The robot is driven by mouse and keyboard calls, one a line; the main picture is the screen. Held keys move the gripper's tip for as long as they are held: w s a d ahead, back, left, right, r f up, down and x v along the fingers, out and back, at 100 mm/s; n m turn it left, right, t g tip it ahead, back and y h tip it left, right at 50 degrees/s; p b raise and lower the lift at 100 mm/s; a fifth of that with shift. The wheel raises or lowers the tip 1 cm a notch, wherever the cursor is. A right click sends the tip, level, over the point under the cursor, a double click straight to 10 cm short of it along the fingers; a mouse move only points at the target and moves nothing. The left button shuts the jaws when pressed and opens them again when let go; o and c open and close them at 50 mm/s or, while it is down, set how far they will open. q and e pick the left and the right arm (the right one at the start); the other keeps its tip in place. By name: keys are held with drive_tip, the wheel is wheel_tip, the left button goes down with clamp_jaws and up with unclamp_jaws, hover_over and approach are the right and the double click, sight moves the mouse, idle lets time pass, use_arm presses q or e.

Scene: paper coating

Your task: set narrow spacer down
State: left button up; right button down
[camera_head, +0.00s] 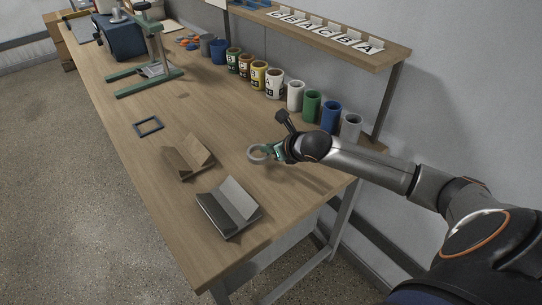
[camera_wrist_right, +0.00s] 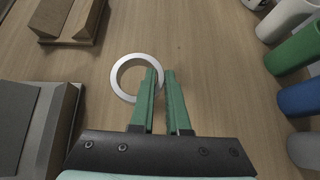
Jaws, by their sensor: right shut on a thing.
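The narrow spacer is a light grey ring (camera_head: 258,153) at the tip of my right gripper (camera_head: 275,152) in the head view. In the right wrist view the ring (camera_wrist_right: 117,78) shows its round opening to the camera. My right gripper's green fingers (camera_wrist_right: 160,78) are shut on the ring's right wall. The ring is over a bare part of the wooden table (camera_head: 235,135); I cannot tell whether it touches the wood. My left gripper is in neither view.
A wooden V-shaped holder (camera_head: 186,163) and a grey one (camera_head: 226,214) stand to the left and front. A dark square frame (camera_head: 138,128) lies farther left. Several cups and cans, including a blue cup (camera_head: 331,117), line the back below a shelf (camera_head: 340,48) with letter cards.

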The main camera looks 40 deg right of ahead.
drive_tip(key=shift+w+d+f, duration=0.2)
drive_tip(key=shift+d+f, duration=0.15)
drive_tip(key=shift+f, duration=1.75)
drive_tip(key=c, duration=0.9)
unclamp_jaws()
drive_tip(key=p+v, duration=0.1)
drive_tip(key=v, duration=0.9)
drive_tip(key=shift+s+d, duration=0.1)
drive_tip(key=shift+d, duration=0.05)
drive_tip(key=shift+v, duration=0.9)
